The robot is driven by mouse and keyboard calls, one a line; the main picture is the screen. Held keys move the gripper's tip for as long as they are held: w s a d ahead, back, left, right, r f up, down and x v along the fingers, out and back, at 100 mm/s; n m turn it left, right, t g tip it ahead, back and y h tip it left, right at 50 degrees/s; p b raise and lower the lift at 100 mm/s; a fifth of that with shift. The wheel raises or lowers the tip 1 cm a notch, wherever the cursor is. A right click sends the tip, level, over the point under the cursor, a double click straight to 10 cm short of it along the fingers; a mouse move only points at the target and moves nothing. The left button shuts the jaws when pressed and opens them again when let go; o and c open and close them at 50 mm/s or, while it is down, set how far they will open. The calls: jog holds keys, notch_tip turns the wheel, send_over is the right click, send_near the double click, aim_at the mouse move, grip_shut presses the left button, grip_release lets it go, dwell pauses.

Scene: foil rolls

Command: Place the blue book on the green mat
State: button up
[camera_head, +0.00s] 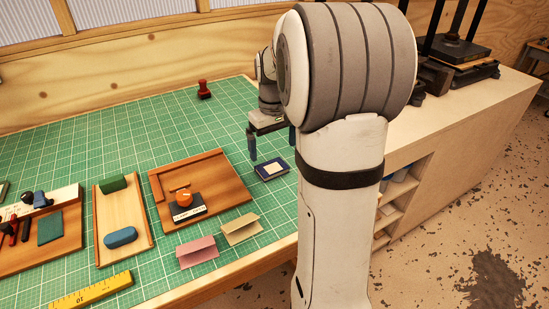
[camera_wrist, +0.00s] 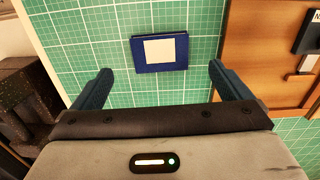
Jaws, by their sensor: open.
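The blue book (camera_head: 271,170) has a pale panel on its cover. It lies flat on the green mat (camera_head: 130,145), near the mat's right side, to the right of a wooden tray. In the wrist view the blue book (camera_wrist: 160,52) lies on the green gridded surface (camera_wrist: 110,20). My gripper (camera_head: 272,148) is open and empty above the book. In the wrist view my gripper's two blue fingers (camera_wrist: 160,78) are spread wide on either side of the book, apart from it.
A wooden tray (camera_head: 226,190) holds a dark block with an orange knob (camera_head: 184,199). A pink folded card (camera_head: 197,252) and a beige folded card (camera_head: 241,229) stand in front. A narrow tray (camera_head: 107,222) holds green and blue pieces. A red stamp (camera_head: 204,89) stands at the back.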

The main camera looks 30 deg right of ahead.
notch_tip(320, 180, up, 5)
jog(key=s+a+f+t, duration=0.1)
jog(key=s+a+f, duration=0.1)
jog(key=s+a, duration=0.5)
jog(key=s+a+f+t, duration=0.1)
jog(key=s+a, duration=0.5)
jog(key=s, duration=0.6)
jog(key=shift+a+f+m+t, duration=0.3)
jog(key=shift+a+f+m, duration=0.1)
jog(key=shift+f, duration=0.45)
jog(key=shift+s, duration=0.1)
jog(key=shift+c, duration=0.5)
